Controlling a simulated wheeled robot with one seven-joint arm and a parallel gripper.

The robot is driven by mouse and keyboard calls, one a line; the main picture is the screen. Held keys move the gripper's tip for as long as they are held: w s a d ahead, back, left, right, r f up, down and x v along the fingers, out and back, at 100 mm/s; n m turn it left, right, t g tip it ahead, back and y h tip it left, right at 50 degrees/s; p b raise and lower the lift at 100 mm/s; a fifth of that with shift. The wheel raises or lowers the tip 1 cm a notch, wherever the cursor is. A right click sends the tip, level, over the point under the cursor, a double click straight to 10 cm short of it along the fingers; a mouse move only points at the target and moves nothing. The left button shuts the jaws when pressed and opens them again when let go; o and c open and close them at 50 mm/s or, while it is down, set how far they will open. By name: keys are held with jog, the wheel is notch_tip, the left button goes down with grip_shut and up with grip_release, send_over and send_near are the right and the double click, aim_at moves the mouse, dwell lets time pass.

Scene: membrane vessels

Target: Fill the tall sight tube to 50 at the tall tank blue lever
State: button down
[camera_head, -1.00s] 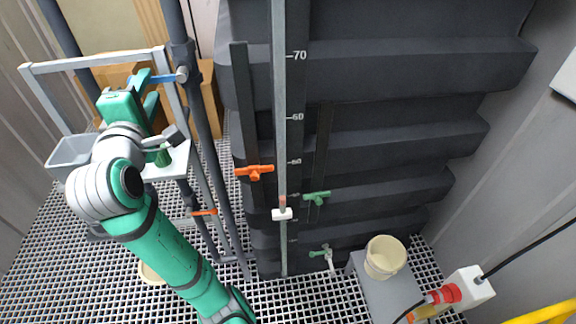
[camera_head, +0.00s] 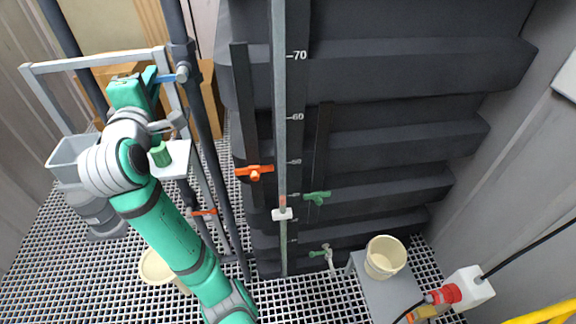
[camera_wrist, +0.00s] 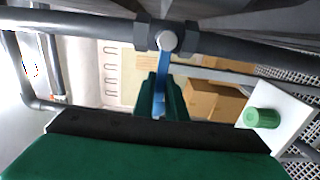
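The blue lever (camera_head: 172,78) sits on a grey pipe at the upper left and also shows in the wrist view (camera_wrist: 161,75). My gripper (camera_head: 154,80) is at the lever. In the wrist view my green fingers (camera_wrist: 161,98) stand close on both sides of the lever and look shut on it. The tall sight tube (camera_head: 280,120) runs up the dark ribbed tank (camera_head: 400,110), beside a scale with 70 and 60 readable; lower marks are too small to read surely. A white slider (camera_head: 282,214) with a red tip sits low on the tube. The tube looks greenish below it.
An orange lever (camera_head: 255,172) and a green lever (camera_head: 317,197) are on the tank. A small green tap (camera_head: 321,253) is near a cream bucket (camera_head: 385,257). A white plate with a green knob (camera_head: 160,155) lies close beside my arm. A grey rail frame (camera_head: 95,62) stands behind.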

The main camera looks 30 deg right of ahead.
jog(key=shift+f, duration=0.1)
jog(key=d+f+n, duration=0.1)
jog(key=f+n, duration=0.1)
jog(key=n, duration=0.3)
jog(key=s+d+f+n, duration=0.1)
jog(key=d+f+n, duration=0.1)
jog(key=n, duration=0.3)
jog(key=d+f+n, duration=0.1)
jog(key=f+n, duration=0.1)
jog(key=n, duration=0.3)
jog(key=shift+s+d, duration=0.25)
jog(key=shift+a+f, duration=0.15)
jog(key=shift+a, duration=0.05)
dwell(5.1)
